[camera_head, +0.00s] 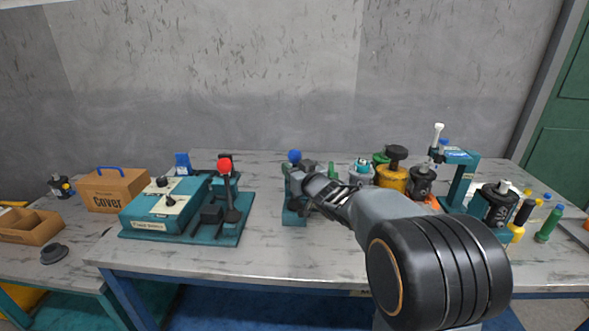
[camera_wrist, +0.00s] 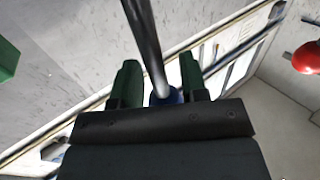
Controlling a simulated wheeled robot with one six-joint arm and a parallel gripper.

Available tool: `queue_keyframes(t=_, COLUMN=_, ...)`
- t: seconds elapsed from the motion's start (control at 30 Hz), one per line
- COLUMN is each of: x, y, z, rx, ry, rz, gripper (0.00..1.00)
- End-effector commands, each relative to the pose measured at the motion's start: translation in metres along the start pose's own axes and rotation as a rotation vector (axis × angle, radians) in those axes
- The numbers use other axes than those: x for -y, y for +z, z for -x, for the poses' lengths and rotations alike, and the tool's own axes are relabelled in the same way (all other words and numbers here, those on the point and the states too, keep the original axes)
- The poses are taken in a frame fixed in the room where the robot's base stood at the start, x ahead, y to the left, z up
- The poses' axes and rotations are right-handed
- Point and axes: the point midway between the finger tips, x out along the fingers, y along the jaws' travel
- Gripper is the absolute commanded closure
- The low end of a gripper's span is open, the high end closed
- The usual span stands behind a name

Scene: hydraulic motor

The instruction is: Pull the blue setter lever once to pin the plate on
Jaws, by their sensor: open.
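The blue setter lever's blue ball knob (camera_head: 295,156) stands at the top of a small teal device (camera_head: 294,216) near the middle of the bench. In the wrist view a grey metal rod (camera_wrist: 146,40) runs down to a blue knob (camera_wrist: 163,97) between my gripper's fingers. My gripper (camera_wrist: 160,66) is open, with one green finger on each side of the rod. I cannot tell whether either finger touches it. In the head view my wrist is beside the device and partly hides it. The plate cannot be made out.
Left of the device is a teal control box (camera_head: 165,207) with a red-knobbed lever (camera_head: 225,168). A cardboard cover box (camera_head: 112,190) stands further left. Yellow and dark motor parts (camera_head: 393,178) and a teal stand (camera_head: 463,180) crowd the right side. The bench's front middle is bare.

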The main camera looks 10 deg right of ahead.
Motion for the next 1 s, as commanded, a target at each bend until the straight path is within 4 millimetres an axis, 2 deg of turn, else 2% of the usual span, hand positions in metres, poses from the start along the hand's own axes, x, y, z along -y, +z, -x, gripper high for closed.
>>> queue_keyframes(t=0.13, x=0.0000, y=0.0000, z=0.0001, rx=0.000, ry=0.000, rz=0.000, gripper=0.60)
queue_keyframes(t=0.57, x=0.0000, y=-0.0002, z=0.0003, rx=0.000, ry=0.000, rz=0.000, gripper=1.00)
queue_keyframes(t=1.0, x=0.0006, y=0.0013, z=-0.0001, rx=-0.010, ry=-0.001, rz=0.005, gripper=1.00)
